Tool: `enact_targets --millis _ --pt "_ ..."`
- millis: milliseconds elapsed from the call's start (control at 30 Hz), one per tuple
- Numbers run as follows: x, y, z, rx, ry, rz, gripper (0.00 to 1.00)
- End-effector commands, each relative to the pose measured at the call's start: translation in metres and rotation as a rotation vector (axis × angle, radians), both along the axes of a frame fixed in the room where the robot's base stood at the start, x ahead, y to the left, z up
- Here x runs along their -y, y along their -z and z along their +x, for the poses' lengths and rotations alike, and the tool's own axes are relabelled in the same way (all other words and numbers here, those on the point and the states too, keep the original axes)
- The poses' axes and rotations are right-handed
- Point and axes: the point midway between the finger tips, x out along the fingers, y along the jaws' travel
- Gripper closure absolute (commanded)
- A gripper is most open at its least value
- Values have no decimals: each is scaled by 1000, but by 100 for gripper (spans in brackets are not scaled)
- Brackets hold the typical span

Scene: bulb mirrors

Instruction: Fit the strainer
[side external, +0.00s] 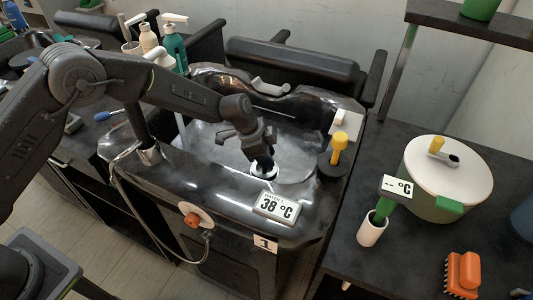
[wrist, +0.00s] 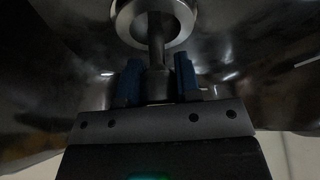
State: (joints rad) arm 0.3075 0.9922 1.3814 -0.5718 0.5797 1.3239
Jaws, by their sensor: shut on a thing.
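My gripper (side external: 263,160) is low inside the dark glossy wash basin (side external: 203,143), near its front. In the wrist view, the two blue fingertips of my gripper (wrist: 158,77) are shut on the dark upright stem (wrist: 155,45) of what appears to be the strainer. A pale metal ring (wrist: 127,22) surrounds the far end of the stem. A pale ring (side external: 264,175) also shows just under my gripper in the side view. I cannot tell whether this ring is the drain's rim or part of the strainer, nor whether the strainer is seated.
A 38 °C display (side external: 277,206) sits on the basin's front rim. A yellow-handled tool (side external: 339,148) stands at the basin's right edge. A white-lidded pot (side external: 447,172) and an orange brush (side external: 463,274) are on the right counter. Pump bottles (side external: 174,48) stand behind my arm.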

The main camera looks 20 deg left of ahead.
Motion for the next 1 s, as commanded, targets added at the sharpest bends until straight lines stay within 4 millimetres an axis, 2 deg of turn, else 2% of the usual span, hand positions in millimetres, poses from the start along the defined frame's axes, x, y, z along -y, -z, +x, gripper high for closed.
enact_targets --millis 367,400,700,867,1000 --pt "0 8 0 0 -1 0 93" --pt "0 8 0 0 -1 0 68" --pt "0 7 0 1 0 0 40" --pt "0 7 0 0 0 0 39" --pt "0 8 0 0 0 0 26"
